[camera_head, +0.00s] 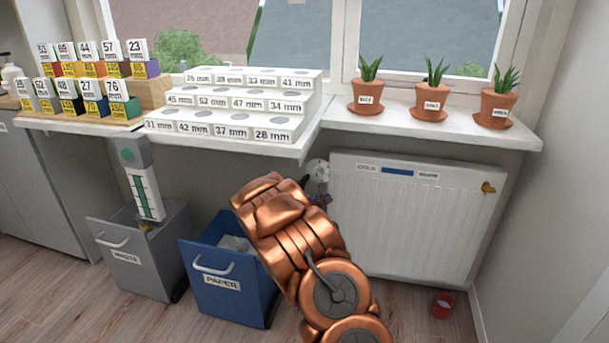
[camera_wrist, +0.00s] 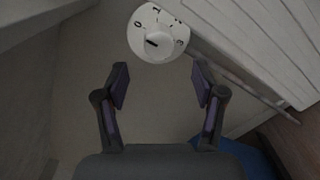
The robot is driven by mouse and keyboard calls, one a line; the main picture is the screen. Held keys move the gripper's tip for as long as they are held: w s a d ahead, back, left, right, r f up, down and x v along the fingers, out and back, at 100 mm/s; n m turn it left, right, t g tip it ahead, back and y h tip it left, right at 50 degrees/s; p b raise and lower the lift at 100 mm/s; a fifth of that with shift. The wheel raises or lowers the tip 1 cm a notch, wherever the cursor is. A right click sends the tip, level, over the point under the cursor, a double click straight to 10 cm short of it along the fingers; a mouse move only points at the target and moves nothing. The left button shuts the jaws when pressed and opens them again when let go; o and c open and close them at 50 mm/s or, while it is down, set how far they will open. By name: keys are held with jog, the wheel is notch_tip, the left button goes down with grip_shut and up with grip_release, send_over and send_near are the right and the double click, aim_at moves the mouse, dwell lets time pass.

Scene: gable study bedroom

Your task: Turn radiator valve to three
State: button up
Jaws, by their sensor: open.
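The white round radiator valve knob (camera_head: 318,170) sits at the upper left corner of the white radiator (camera_head: 410,215). In the wrist view the knob (camera_wrist: 160,32) faces me near the top, with a 0 at its left and a 3 at its right. A short dark pointer mark lies left of its centre; the exact setting is unclear. My gripper (camera_wrist: 160,84) is open and empty, its two fingers apart below the knob in the picture and not touching it. In the head view my copper-coloured arm hides most of the gripper, close to the knob.
A blue paper bin (camera_head: 228,295) and a grey waste bin (camera_head: 135,262) stand left of my arm. A small red pot (camera_head: 442,305) is on the floor.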

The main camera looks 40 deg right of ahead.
aim_at(316, 177)
jog(key=b+x, duration=0.1)
jog(key=x, duration=0.5)
jog(key=shift+w+d+f, duration=0.15)
jog(key=shift+w, duration=0.2)
jog(key=shift+b+x, duration=0.4)
jog(key=shift+x, duration=0.4)
jog(key=c, duration=1.1)
